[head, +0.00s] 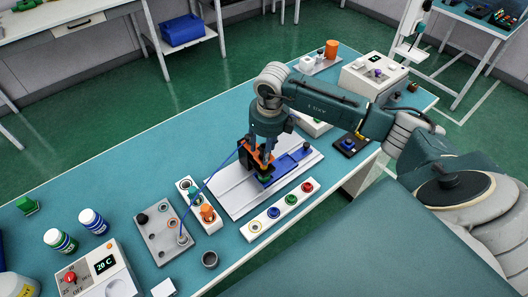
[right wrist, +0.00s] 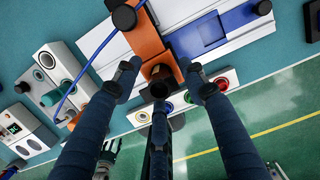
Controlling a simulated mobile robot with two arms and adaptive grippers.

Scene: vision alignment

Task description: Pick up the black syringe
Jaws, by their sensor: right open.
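My right gripper (head: 258,158) points down over the white plate (head: 228,198). It is open, with its fingertips at both sides of an orange holder (right wrist: 149,38) in the right wrist view (right wrist: 160,74). A black round-ended piece (right wrist: 160,86) shows at the holder's near end, between the fingers. It may be the black syringe, but I cannot tell for sure. The fingers hide much of the holder in the head view. I cannot tell whether they touch it. My left gripper is not in view.
A blue tube (head: 207,180) runs from the holder area to a grey panel (head: 150,230). A blue block (head: 292,161) lies right of the holder. A white strip with coloured buttons (head: 275,213) lies in front. Bottles (head: 94,221) stand at the left.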

